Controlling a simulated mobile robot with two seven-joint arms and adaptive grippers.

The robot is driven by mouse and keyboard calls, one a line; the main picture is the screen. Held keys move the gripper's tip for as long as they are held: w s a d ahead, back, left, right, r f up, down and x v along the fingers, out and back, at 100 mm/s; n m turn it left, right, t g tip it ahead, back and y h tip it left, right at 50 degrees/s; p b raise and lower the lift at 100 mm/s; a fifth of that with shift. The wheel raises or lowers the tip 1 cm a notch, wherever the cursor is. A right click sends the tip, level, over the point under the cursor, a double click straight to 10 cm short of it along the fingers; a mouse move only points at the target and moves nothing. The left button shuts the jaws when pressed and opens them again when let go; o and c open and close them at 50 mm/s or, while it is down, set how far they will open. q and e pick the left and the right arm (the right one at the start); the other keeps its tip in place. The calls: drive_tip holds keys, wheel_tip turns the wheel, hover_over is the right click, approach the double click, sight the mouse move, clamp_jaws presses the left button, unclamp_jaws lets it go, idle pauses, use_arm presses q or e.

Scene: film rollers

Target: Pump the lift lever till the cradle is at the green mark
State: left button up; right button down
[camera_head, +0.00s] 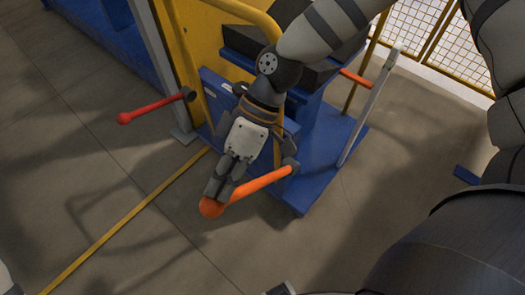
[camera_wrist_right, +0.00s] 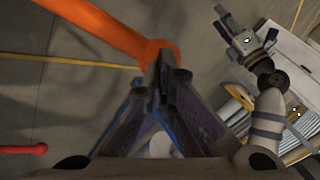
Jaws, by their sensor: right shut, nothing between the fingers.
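The orange lever (camera_head: 262,184), with a round orange knob (camera_head: 210,208) at its free end, sticks out low from the blue lift (camera_head: 345,130). My right gripper (camera_head: 219,190) is shut, with its fingertips at the lever close to the knob. In the right wrist view the shut fingertips (camera_wrist_right: 166,65) are right by the orange lever (camera_wrist_right: 105,27); I cannot tell whether they touch it. A dark block on the lift may be the cradle, partly behind my arm.
A red lever (camera_head: 150,108) sticks out left from beside a grey post and yellow frame. A pale upright bar (camera_head: 370,105) stands at the lift's right. A yellow floor line (camera_head: 125,220) crosses the open floor at left. Yellow mesh fencing is at top right.

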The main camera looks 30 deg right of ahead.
sight(211, 213)
drive_tip(key=x, duration=0.3)
drive_tip(key=b+x, duration=0.1)
drive_tip(key=x, duration=0.2)
drive_tip(key=shift+d+f, duration=0.2)
drive_tip(key=shift+d, duration=0.1)
drive_tip(key=shift+s+a+f, duration=0.1)
drive_tip(key=shift+a+f, duration=0.15)
use_arm(q)
drive_tip(key=shift+s+f+g, duration=0.4)
drive_tip(key=shift+s+f, duration=0.5)
drive_tip(key=shift+s, duration=0.05)
use_arm(e)
drive_tip(key=shift+a, duration=0.1)
use_arm(q)
drive_tip(key=shift+s+f+g+b, duration=0.4)
drive_tip(key=shift+s+f+b, duration=0.65)
drive_tip(key=shift+f+b, duration=0.15)
use_arm(e)
wheel_tip(211, 213, down, 6)
drive_tip(key=a, duration=0.2)
drive_tip(key=shift+s+a, duration=0.35)
drive_tip(key=shift+s, duration=0.15)
drive_tip(key=shift+r, duration=0.15)
